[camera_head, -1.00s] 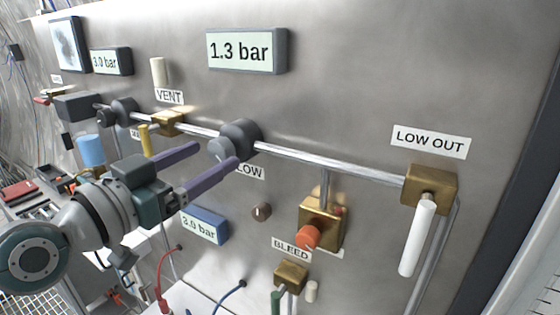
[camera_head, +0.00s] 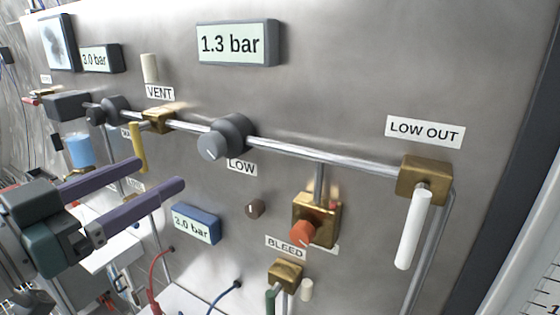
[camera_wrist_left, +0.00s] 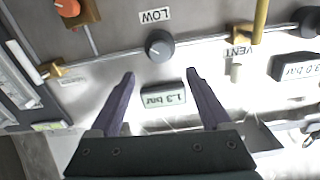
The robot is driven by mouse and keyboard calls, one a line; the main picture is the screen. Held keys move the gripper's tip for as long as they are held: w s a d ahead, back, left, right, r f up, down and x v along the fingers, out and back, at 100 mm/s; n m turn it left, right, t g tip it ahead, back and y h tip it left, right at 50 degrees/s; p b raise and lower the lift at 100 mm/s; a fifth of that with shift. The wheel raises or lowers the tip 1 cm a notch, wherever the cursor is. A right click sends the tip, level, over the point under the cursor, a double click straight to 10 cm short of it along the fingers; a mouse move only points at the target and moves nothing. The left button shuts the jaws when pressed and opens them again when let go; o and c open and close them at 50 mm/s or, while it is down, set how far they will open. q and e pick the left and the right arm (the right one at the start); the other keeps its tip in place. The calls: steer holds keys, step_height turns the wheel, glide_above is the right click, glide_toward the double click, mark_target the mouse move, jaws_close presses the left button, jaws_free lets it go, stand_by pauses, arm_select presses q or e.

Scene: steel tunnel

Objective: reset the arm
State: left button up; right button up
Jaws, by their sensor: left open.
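My left gripper (camera_head: 160,174) is at the lower left in the head view, its two purple fingers spread apart with nothing between them. It stands off the steel panel, left of and below the grey LOW knob (camera_head: 212,146). In the left wrist view the open fingers of this gripper (camera_wrist_left: 160,75) point toward the panel, and the LOW knob (camera_wrist_left: 160,43) shows beyond them. The 1.3 bar display (camera_wrist_left: 163,98) appears upside down between the fingers there. My right gripper is not in view.
The panel (camera_head: 340,80) carries a pipe, the LOW OUT valve with its white handle (camera_head: 413,228), an orange BLEED knob (camera_head: 302,232) and a yellow handle (camera_head: 137,147). A blue 3.0 bar display (camera_head: 196,224) sits right of the fingers. Red and blue cables hang at the bottom.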

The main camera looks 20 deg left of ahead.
arm_select(q)
steer(key=s+d+f+m+g+h, duration=0.2)
steer(key=s+d+f+g, duration=0.3)
steer(key=d+f+g, duration=0.5)
steer(key=s+d+f+n+g+y, duration=0.1)
steer(key=s+f+n+g+y, duration=0.15)
steer(key=s, duration=0.65)
step_height(320, 180, up, 18)
steer(key=s+g+p, duration=0.1)
steer(key=g+p, duration=0.1)
steer(key=p, duration=1.6)
steer(key=shift+s+a+r, duration=0.15)
steer(key=shift+s+r, duration=0.05)
steer(key=shift+r, duration=0.05)
steer(key=shift+m+y, duration=0.25)
